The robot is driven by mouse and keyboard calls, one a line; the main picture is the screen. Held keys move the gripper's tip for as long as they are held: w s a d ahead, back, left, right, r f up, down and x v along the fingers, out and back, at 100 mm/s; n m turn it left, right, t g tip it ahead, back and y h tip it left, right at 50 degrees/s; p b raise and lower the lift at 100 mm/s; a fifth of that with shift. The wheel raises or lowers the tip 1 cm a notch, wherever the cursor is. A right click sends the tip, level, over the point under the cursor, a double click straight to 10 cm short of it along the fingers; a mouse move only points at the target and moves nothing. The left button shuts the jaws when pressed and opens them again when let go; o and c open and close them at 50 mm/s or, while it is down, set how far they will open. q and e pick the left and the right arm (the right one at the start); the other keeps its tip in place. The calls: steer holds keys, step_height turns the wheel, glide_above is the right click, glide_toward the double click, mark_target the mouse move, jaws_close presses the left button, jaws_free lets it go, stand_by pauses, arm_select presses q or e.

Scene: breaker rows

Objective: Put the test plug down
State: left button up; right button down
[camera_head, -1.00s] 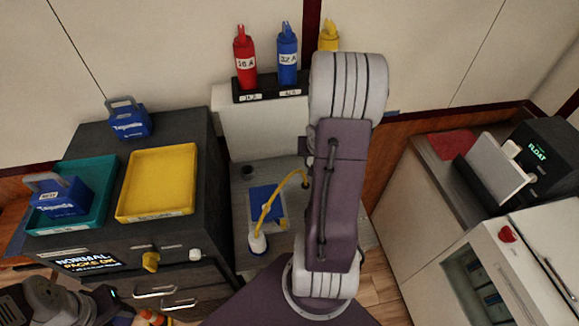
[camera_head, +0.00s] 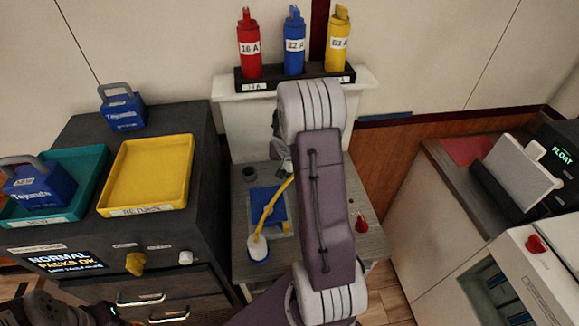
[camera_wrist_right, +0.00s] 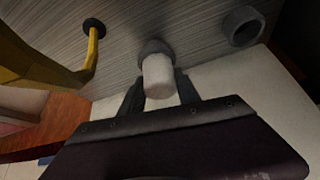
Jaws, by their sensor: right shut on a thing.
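In the right wrist view my right gripper (camera_wrist_right: 158,92) is shut on a white cylindrical plug (camera_wrist_right: 158,78), which I take for the test plug. A dark grey collar (camera_wrist_right: 154,47) surrounds its far end, close above the grey bench top; I cannot tell whether it touches. In the head view the right arm hides this gripper's fingertips and the plug. Of my left arm, only a dark part (camera_head: 98,314) shows at the bottom left edge; its jaws cannot be made out.
An empty dark ring (camera_wrist_right: 243,27) stands beside the plug. A yellow lead (camera_head: 272,208) crosses the bench to a white piece (camera_head: 258,247), over a blue panel (camera_head: 267,203). A red knob (camera_head: 361,225) is at right. A yellow tray (camera_head: 148,209) is at left.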

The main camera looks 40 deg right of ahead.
steer(key=shift+f, duration=0.6)
arm_select(q)
steer(key=shift+w+f, duration=0.15)
steer(key=shift+f, duration=0.2)
arm_select(e)
steer(key=shift+w+r, duration=0.1)
arm_select(q)
steer(key=shift+f, duration=0.2)
arm_select(e)
steer(key=c, duration=0.9)
jaws_free()
steer(key=shift+o, duration=0.2)
steer(key=shift+r+p, duration=0.25)
steer(key=shift+p, duration=0.05)
arm_select(q)
step_height(320, 180, up, 5)
steer(key=p, duration=0.3)
steer(key=shift+f+p, duration=0.2)
steer(key=shift+p, duration=0.15)
arm_select(e)
steer(key=v, duration=1.1)
steer(key=shift+s+a+r, duration=0.15)
steer(key=shift+s+r, duration=0.05)
steer(key=shift+s, duration=0.05)
